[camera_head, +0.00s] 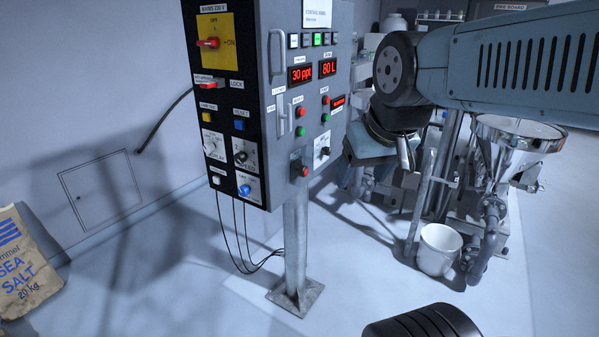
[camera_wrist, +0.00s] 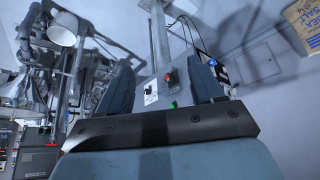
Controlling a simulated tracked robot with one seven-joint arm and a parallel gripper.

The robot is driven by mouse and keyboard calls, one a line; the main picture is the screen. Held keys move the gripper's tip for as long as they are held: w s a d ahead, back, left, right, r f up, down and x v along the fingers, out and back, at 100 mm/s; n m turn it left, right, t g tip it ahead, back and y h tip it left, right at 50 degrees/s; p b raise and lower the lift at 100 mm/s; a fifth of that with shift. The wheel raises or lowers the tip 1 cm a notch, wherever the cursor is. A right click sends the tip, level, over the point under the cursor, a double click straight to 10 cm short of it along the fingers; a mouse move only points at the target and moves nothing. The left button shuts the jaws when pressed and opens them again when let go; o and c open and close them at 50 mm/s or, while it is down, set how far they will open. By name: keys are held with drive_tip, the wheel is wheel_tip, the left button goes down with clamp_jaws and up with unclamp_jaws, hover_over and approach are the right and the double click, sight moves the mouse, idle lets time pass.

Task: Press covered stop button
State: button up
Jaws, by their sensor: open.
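The grey control panel (camera_head: 316,60) stands on a post at centre-left, its front face seen at an angle. Near the lower front edge is a red button in a dark housing (camera_head: 303,170); it also shows between my fingers in the wrist view (camera_wrist: 169,76). Smaller red (camera_head: 326,100) and green buttons sit higher. I cannot tell which button carries a cover, or its state. My gripper (camera_head: 405,152) is right of the panel, apart from it. In the wrist view the dark fingers of my gripper (camera_wrist: 160,78) are spread and empty, facing the panel's lower part, which appears upside down.
Knobs and a red switch (camera_head: 208,43) fill the panel's left side. A long handle (camera_head: 276,52) sticks out at its front edge. A steel hopper (camera_head: 515,140), pipes and a white bucket (camera_head: 438,249) stand right. The floor before the post is clear.

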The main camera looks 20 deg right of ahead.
drive_tip(key=shift+w+a+f, duration=0.1)
drive_tip(key=shift+f, duration=0.1)
drive_tip(key=shift+c, duration=1.4)
drive_tip(key=w+a+f+m+g+y, duration=0.1)
drive_tip(key=f, duration=0.1)
drive_tip(key=w+a+f+m+g+y, duration=0.1)
drive_tip(key=f+m+y, duration=0.1)
drive_tip(key=w+a+f+m+g+y, duration=0.1)
drive_tip(key=w+f+m+g, duration=0.1)
drive_tip(key=shift+a+f+y, duration=0.15)
drive_tip(key=shift+a+y, duration=0.05)
drive_tip(key=shift+y, duration=0.1)
clamp_jaws()
drive_tip(key=w+d+f+m+t+y, duration=0.2)
drive_tip(key=w+f+m+y, duration=0.25)
drive_tip(key=w+m, duration=0.3)
drive_tip(key=w+d+f+m+t+y, duration=0.3)
drive_tip(key=w+m+y, duration=0.2)
drive_tip(key=w+m, duration=0.3)
drive_tip(key=w+d+f+m+t+h, duration=0.3)
drive_tip(key=w+d+f+m+t, duration=0.3)
drive_tip(key=d, duration=0.5)
drive_tip(key=shift+w+f+m+t, duration=0.2)
drive_tip(key=shift+f+m+t, duration=0.45)
drive_tip(key=shift+m, duration=0.3)
